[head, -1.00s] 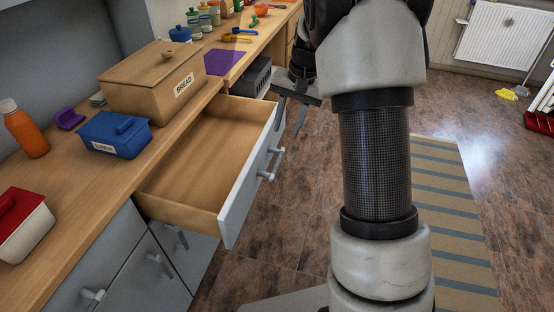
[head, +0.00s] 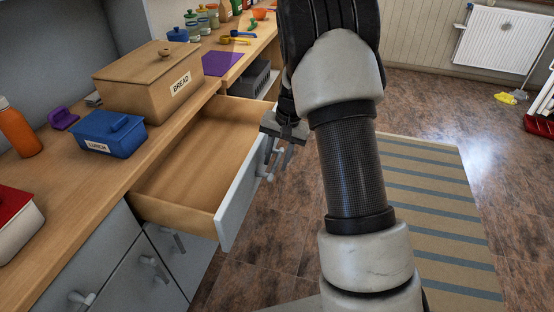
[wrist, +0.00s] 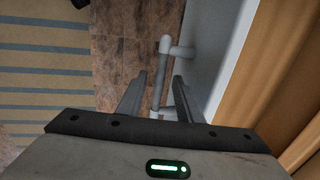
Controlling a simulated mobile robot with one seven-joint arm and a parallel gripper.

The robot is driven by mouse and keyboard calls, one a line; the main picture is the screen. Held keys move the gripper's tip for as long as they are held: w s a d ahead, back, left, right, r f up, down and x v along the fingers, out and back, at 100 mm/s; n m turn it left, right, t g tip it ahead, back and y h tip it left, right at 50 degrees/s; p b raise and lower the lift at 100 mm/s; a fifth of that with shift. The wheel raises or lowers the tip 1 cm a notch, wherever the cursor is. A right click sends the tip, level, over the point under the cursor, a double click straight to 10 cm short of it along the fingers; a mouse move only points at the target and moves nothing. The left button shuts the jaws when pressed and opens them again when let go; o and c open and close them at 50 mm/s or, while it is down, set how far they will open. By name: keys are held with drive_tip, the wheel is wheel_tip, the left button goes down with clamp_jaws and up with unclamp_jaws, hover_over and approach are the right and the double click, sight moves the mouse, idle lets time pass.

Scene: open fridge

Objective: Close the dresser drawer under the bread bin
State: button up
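The drawer (head: 240,198) under the wooden bread bin (head: 135,88) stands pulled far out and looks empty. Its front is pale grey with a bar handle (head: 270,167). My gripper (head: 280,150) is at the drawer front by the handle, partly hidden by my arm. In the wrist view, my gripper (wrist: 159,76) is open, with a finger on each side of the handle bar (wrist: 161,65). I see gaps between the bar and both fingers. The drawer front (wrist: 211,55) is close on the right there.
A blue lunch box (head: 108,137), an orange bottle (head: 18,130) and a purple mat (head: 222,63) are on the counter. Closed cabinet fronts (head: 120,275) are below. A striped rug (head: 440,220) lies on the floor to the right.

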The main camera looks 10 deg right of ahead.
drive_tip(key=shift+c, duration=0.2)
clamp_jaws()
